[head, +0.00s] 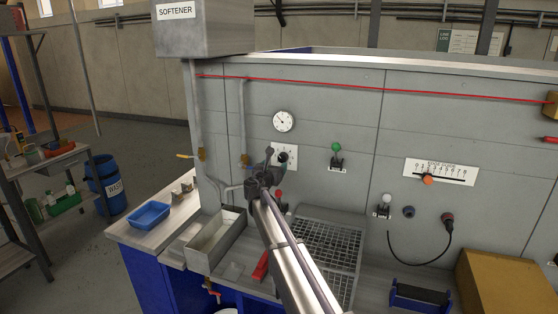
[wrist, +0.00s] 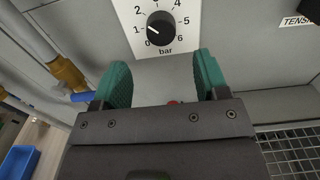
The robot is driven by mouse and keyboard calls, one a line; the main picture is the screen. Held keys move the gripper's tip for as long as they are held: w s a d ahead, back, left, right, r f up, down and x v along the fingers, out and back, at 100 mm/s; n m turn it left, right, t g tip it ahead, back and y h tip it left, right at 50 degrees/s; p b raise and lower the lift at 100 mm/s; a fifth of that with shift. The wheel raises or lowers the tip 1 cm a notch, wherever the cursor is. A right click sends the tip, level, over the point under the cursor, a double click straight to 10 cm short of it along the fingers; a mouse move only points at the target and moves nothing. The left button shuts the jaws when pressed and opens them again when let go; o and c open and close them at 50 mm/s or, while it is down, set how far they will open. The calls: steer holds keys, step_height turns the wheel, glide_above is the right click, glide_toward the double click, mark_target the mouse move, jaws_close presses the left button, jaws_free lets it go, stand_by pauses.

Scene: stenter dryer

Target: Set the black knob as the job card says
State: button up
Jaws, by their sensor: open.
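The black knob (wrist: 161,29) sits on a white plate (wrist: 195,12) marked 0 to 6 bar in the wrist view. Its white pointer mark points left, close to the 1. In the head view the plate (head: 292,152) is on the grey machine wall, and my gripper partly covers it. My gripper (wrist: 162,62) is open and empty. Its two teal fingers stand apart, below the knob in the picture, and do not touch it. I see no readable job card in either view.
A round gauge (head: 284,121) is above the plate. A green-topped lever (head: 337,155) and an orange slider (head: 428,179) are to the right. A brass valve with a blue handle (wrist: 82,96) is to the left. A metal trough (head: 215,237) and wire grid (head: 328,250) lie below.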

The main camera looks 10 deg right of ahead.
mark_target(283, 159)
steer(key=x, duration=0.7)
steer(key=shift+w+d, duration=0.15)
steer(key=shift+w, duration=0.15)
steer(key=c, duration=0.9)
steer(key=shift+m, duration=0.5)
steer(key=m, duration=0.3)
steer(key=shift+s, duration=0.1)
steer(key=m, duration=0.5)
steer(key=shift+d+f, duration=0.1)
steer(key=shift+d, duration=0.05)
steer(key=m, duration=0.4)
steer(key=shift+f+m, duration=0.1)
steer(key=shift+m, duration=2.4)
